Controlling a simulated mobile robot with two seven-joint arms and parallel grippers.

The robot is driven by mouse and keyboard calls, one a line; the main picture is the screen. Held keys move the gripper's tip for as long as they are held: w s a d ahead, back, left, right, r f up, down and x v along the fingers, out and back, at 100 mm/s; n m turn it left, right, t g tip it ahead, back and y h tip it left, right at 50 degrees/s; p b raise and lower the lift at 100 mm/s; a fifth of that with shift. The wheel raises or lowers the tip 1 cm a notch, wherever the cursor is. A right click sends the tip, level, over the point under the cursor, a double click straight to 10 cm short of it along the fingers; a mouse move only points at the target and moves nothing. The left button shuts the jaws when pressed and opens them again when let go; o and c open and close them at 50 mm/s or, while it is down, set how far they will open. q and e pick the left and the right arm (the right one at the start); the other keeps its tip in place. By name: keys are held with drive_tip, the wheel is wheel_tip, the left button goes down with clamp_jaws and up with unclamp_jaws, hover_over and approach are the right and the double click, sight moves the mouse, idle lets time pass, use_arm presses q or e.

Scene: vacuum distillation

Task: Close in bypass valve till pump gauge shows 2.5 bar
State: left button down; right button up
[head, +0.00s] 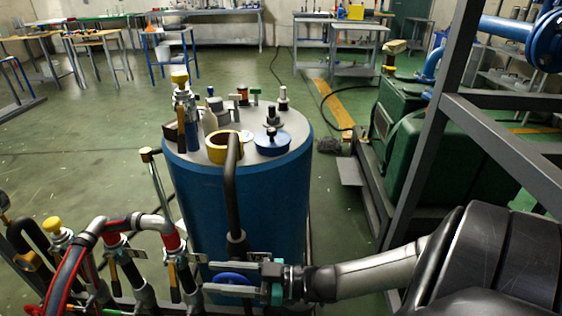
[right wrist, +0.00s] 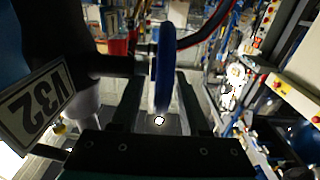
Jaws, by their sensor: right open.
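A blue valve handwheel (head: 236,279) sits low in front of the large blue drum in the head view. My right gripper (head: 212,277) is open, with one finger above the wheel and one below it. In the right wrist view the wheel (right wrist: 163,65) appears edge-on between the two spread fingers (right wrist: 159,82), with gaps on both sides. A tag reading V32 (right wrist: 36,103) is at the left there. I cannot tell which valve is the bypass valve. No readable pump gauge shows. My left gripper is not in view.
A dark vertical pipe (head: 233,190) rises just above the wheel. The blue drum (head: 240,215) stands behind it. Red-and-grey piping with valves (head: 120,240) crowds the left. A grey metal frame (head: 430,130) and green machine (head: 415,150) stand at the right.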

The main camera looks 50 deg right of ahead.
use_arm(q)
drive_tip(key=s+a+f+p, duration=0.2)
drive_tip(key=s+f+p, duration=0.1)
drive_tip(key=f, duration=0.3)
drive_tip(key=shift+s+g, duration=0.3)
use_arm(e)
drive_tip(key=v, duration=1.3)
drive_tip(key=shift+s+d, duration=0.3)
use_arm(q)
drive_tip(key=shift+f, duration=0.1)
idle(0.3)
